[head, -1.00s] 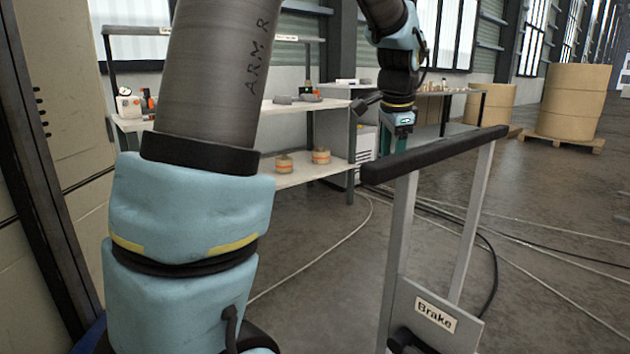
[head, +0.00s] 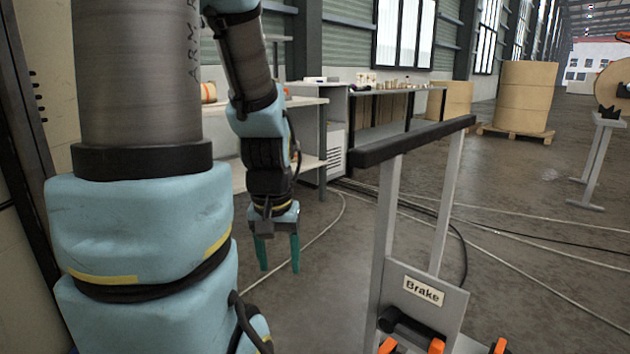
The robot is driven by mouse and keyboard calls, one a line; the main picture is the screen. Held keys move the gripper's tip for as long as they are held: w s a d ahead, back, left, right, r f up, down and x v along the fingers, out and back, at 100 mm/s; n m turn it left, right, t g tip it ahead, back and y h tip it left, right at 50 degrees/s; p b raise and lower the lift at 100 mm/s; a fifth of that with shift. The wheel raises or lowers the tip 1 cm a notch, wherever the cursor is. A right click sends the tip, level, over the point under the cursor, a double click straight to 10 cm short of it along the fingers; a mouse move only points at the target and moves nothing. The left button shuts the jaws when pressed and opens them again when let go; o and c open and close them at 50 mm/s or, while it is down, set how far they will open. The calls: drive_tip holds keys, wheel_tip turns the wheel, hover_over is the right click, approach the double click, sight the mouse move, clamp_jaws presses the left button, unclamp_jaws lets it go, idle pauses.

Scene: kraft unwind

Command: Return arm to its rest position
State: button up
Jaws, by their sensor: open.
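My gripper (head: 278,268) hangs pointing down at the end of my arm, left of the centre in the head view. Its two green fingers are apart, with nothing between them. It is over the open floor, left of the grey frame with the Brake label (head: 423,290), and apart from it. My arm is bent, with its upper link and blue joints filling the left of the view.
The frame's black top bar (head: 412,141) stands close to the right of my gripper. Shelves (head: 318,103) and a workbench (head: 398,90) are behind. Cables (head: 480,232) run across the floor. A large kraft roll (head: 525,95) stands on a pallet further back.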

wheel_tip(320, 180, up, 22)
drive_tip(key=p, duration=2.1)
drive_tip(key=shift+c, duration=0.2)
